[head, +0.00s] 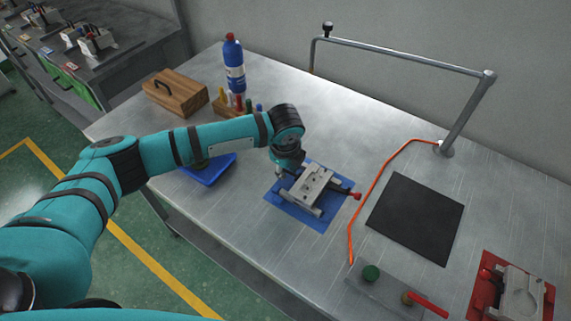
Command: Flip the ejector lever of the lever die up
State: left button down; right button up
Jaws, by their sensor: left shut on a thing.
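A grey metal die (316,184) lies on a blue mat (285,212) in the middle of the bench. A rod with a red knob (357,196) sticks out at its right side. My left gripper (284,173) comes down at the die's far left end and is shut on a part of it. The wrist partly hides the fingers, so the exact part gripped is hard to see. A second die (520,298) with a red knob lies on a red mat (484,264) at the lower right. My right gripper is not in view.
A black mat (415,217) and an orange hose (374,187) lie right of the blue mat. A metal frame (465,115) stands behind. A blue tray (208,172), a wooden box (176,92) and a bottle (234,70) are at the left. A grey plate (385,295) is in front.

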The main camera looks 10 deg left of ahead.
pick_arm(q)
jog(key=y+p, duration=0.1)
jog(key=r+t+y+p, duration=0.1)
jog(key=p, duration=0.1)
jog(key=shift+s+d+r, duration=0.1)
jog(key=shift+d+r, duration=0.05)
jog(key=shift+d, duration=0.15)
jog(key=shift+d+t+y+p, duration=0.15)
jog(key=shift+t+y+p, duration=0.25)
jog(key=shift+y, duration=0.5)
jog(key=c, duration=1.3)
grip_release()
jog(key=v, duration=1.2)
jog(key=shift+d, duration=0.1)
